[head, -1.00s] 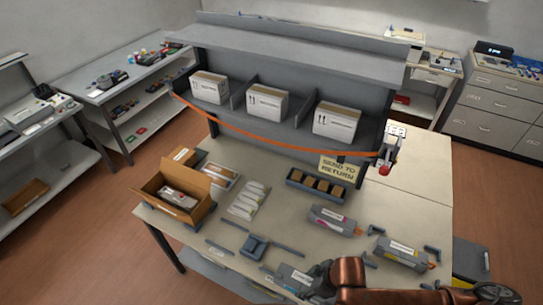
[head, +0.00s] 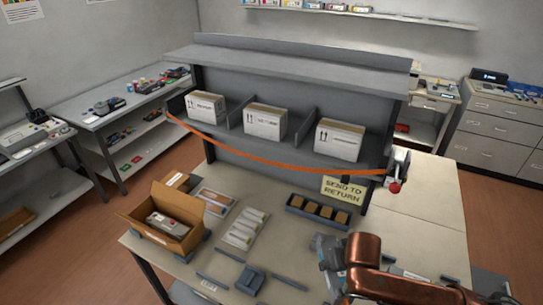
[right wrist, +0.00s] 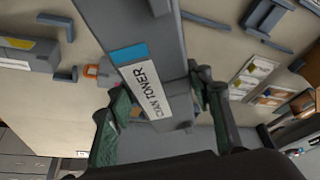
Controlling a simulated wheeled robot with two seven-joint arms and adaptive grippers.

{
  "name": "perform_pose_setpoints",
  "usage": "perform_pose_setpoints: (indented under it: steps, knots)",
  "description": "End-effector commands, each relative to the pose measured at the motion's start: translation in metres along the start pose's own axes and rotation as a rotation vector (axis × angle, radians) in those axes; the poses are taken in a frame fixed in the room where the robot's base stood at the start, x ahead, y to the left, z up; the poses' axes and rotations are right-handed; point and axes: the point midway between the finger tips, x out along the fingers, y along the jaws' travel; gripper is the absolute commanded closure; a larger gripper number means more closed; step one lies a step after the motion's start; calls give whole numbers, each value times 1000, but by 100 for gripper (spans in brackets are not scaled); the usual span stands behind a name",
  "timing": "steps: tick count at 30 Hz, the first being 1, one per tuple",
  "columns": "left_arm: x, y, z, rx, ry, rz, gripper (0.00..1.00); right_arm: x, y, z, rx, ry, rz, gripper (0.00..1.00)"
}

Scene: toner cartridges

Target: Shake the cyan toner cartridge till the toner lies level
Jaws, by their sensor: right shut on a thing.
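The cyan toner cartridge (right wrist: 152,65) is a long grey block with a blue patch and a white label reading CYAN TONER. In the right wrist view it lies between the two fingers of my right gripper (right wrist: 160,90), which is shut on it. The cartridge appears held above the table, its top end running out of that view. In the head view my right gripper (head: 330,262) is over the right part of the table, with my copper arm hiding much of what lies behind. The toner inside cannot be seen. My left gripper is not in view.
Another grey cartridge (right wrist: 25,52) with a yellow mark lies on the table. An open carton (head: 150,232) holds a device at left. A blue-grey stand (head: 250,280) and rails lie at the front. A compartment tray (head: 318,208) sits below the shelf, which an orange strap (head: 270,150) crosses.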

Motion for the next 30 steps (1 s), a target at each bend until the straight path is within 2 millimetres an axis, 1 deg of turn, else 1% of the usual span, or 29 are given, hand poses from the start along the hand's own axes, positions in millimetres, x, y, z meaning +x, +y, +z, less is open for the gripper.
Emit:
perform_pose_setpoints:
  steps: [1, 3, 5, 8, 16, 30]
  knots:
    - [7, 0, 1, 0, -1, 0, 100, 0, 3, -5, 35, 5, 13, 100]
    - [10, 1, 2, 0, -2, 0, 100, -4, 7, -10, 71, 5, 29, 100]
    - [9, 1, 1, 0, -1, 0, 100, -8, 10, -12, 91, 3, 37, 100]
    - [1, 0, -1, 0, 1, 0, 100, -16, 11, -16, 103, 3, 42, 100]
    - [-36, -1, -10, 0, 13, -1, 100, -44, 10, -27, 101, 4, 41, 100]
    - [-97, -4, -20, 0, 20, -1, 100, -89, 10, -46, 100, 3, 41, 100]
